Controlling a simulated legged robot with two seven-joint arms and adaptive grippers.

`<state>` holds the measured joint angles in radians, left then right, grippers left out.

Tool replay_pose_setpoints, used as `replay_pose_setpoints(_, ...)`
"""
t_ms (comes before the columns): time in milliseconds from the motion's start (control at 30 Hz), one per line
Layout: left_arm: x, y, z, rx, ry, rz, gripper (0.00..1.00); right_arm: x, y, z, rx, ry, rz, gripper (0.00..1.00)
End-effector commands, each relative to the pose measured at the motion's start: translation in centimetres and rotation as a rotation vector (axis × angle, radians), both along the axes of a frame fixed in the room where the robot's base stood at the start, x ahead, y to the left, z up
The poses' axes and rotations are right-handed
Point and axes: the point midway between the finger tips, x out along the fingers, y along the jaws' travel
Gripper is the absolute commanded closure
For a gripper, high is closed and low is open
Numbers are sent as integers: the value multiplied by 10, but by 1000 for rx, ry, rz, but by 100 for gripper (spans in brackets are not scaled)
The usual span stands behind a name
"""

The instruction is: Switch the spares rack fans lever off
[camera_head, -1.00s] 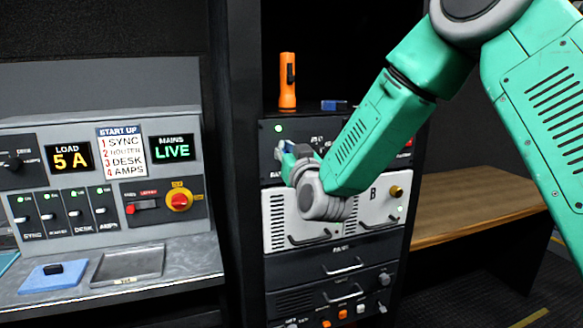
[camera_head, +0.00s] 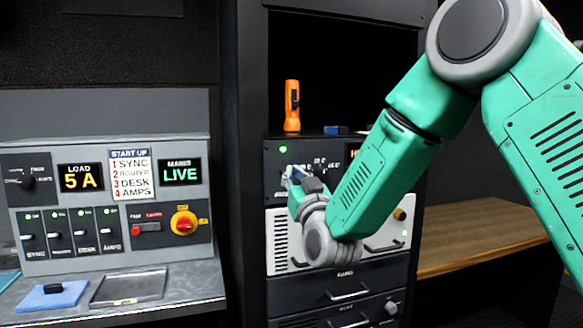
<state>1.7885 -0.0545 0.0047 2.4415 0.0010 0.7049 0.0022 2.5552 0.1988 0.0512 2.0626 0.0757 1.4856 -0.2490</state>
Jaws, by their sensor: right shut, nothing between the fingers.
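The spares rack's dark upper panel (camera_head: 346,152) has a lit green lamp (camera_head: 283,149) at its left and small white lettering that I cannot read clearly. My right gripper (camera_head: 289,173) is shut and empty, at the left part of this panel, below the green lamp. The gripper and wrist cover the panel there. I cannot make out the fans lever, nor tell whether the fingers touch it. My left gripper is not in view.
An orange torch (camera_head: 292,105) and a small blue object (camera_head: 335,130) stand on top of the panel. Below are a white unit (camera_head: 280,238) and dark drawers (camera_head: 300,291). A control desk (camera_head: 115,240) is at left, a wooden bench (camera_head: 470,235) at right.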

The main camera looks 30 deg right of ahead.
Motion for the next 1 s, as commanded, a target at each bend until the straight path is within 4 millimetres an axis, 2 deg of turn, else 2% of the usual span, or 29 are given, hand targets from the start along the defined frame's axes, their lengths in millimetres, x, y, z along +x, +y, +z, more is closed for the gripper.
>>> replay_pose_setpoints(33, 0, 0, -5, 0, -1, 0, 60, -7, 0, -12, 0, 5, 0, 100)
replay_pose_setpoints(100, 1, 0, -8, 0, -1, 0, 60, -17, 2, -20, 1, 5, -1, 100)
replay_pose_setpoints(333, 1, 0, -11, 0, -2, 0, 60, -39, 5, -32, 2, 0, -2, 100)
replay_pose_setpoints(900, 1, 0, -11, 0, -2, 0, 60, -40, 7, -33, 1, 0, -2, 100)
replay_pose_setpoints(1000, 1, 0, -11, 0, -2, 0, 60, -39, 8, -39, 2, 16, 2, 100)
